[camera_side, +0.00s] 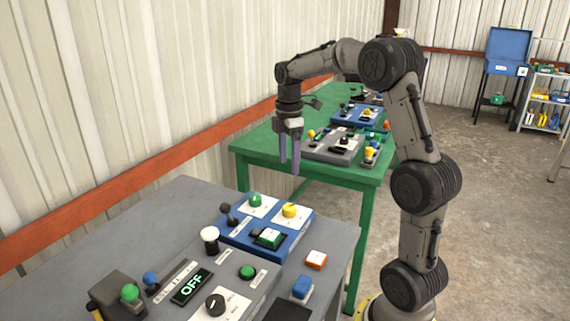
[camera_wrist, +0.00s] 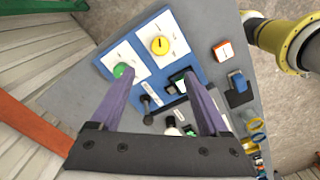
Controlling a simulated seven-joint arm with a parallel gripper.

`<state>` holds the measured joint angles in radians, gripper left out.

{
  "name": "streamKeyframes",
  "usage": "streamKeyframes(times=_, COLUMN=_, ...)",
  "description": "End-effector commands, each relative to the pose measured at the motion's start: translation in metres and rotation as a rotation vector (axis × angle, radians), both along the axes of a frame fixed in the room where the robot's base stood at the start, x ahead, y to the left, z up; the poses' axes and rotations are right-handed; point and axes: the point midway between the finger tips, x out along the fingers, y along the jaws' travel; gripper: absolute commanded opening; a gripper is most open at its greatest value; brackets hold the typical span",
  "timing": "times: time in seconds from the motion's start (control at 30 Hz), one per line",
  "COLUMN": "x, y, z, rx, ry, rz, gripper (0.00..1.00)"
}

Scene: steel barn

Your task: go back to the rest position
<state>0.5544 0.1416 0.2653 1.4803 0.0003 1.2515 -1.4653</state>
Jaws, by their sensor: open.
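My gripper (camera_side: 289,158) hangs with its two purple fingers pointing down above the far end of the grey table (camera_side: 150,215). The fingers are apart with nothing between them. In the wrist view my gripper (camera_wrist: 160,100) also shows open and empty, over the blue control panel (camera_wrist: 125,62). In the side view the blue panel (camera_side: 233,238) lies below the fingertips, clear of them. My arm is bent, reaching out to the left from its base.
The blue panel carries a green knob (camera_side: 255,200), a yellow knob (camera_side: 290,210) and a black lever (camera_side: 228,214). A grey panel with an OFF display (camera_side: 191,287) lies nearer. A green table (camera_side: 250,142) with more panels stands behind. The corrugated wall (camera_side: 90,110) runs along the left.

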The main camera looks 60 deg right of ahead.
Motion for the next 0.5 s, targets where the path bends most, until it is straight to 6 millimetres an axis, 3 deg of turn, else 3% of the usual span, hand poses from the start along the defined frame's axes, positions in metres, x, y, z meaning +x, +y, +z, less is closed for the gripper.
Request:
streamKeyframes(times=0.07, x=0.003, y=0.007, z=0.004, rx=-0.005, ry=-0.008, rz=0.018, gripper=0.79)
streamKeyframes(times=0.13, x=0.008, y=0.019, z=0.020, rx=-0.024, ry=-0.042, rz=0.050, gripper=0.79)
streamKeyframes(times=0.23, x=0.002, y=0.053, z=0.049, rx=-0.052, ry=-0.098, rz=0.120, gripper=0.79)
streamKeyframes(times=0.4, x=-0.038, y=0.122, z=0.084, rx=-0.082, ry=-0.212, rz=0.154, gripper=0.79)
streamKeyframes(times=0.5, x=-0.069, y=0.156, z=0.091, rx=-0.075, ry=-0.284, rz=0.092, gripper=0.79)
